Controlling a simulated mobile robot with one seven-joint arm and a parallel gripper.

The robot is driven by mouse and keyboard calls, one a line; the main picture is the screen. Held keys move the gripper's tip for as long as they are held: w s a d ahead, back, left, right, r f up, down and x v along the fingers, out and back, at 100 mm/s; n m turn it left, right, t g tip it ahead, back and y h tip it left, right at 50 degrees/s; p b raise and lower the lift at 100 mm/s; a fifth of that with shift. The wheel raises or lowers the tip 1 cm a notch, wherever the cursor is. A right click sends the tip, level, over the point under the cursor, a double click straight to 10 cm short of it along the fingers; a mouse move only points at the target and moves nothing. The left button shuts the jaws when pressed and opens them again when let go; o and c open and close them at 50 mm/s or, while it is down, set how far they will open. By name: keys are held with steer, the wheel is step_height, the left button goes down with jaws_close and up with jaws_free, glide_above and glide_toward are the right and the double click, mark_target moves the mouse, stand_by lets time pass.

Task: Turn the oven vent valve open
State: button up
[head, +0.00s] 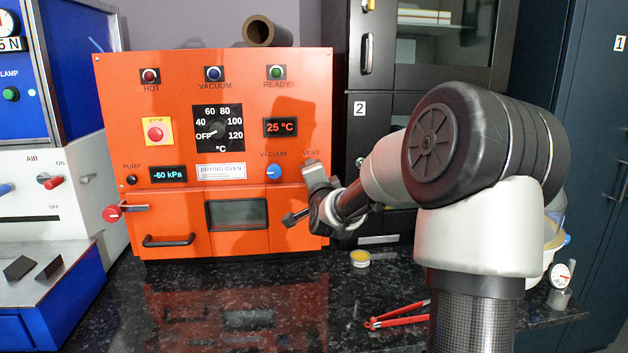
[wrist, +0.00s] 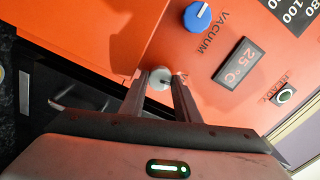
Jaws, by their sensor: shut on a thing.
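The drying oven (head: 225,100) is an orange box on the dark bench, with a VENT label at the right of its front. In the wrist view the vent valve (wrist: 160,76) is a small pale grey knob on the orange panel. My gripper (wrist: 161,84) has one finger on each side of this knob and is shut on it. The knob's turned angle cannot be read clearly.
A blue vacuum knob (head: 274,172) sits just left of my gripper and also shows in the wrist view (wrist: 197,16). A red-handled tool (head: 398,315) and a small yellow tin (head: 360,258) lie on the bench. A brown tube (head: 267,33) lies on the oven.

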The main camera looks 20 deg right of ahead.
steer(key=shift+f+m+b, duration=0.1)
steer(key=shift+m+b, duration=0.2)
steer(key=shift+m, duration=0.5)
steer(key=o, duration=1)
steer(key=shift+a, duration=0.1)
steer(key=shift+o, duration=0.2)
steer(key=n+p, duration=1)
steer(key=n, duration=0.1)
steer(key=n+p, duration=0.6)
steer(key=shift+r, duration=0.25)
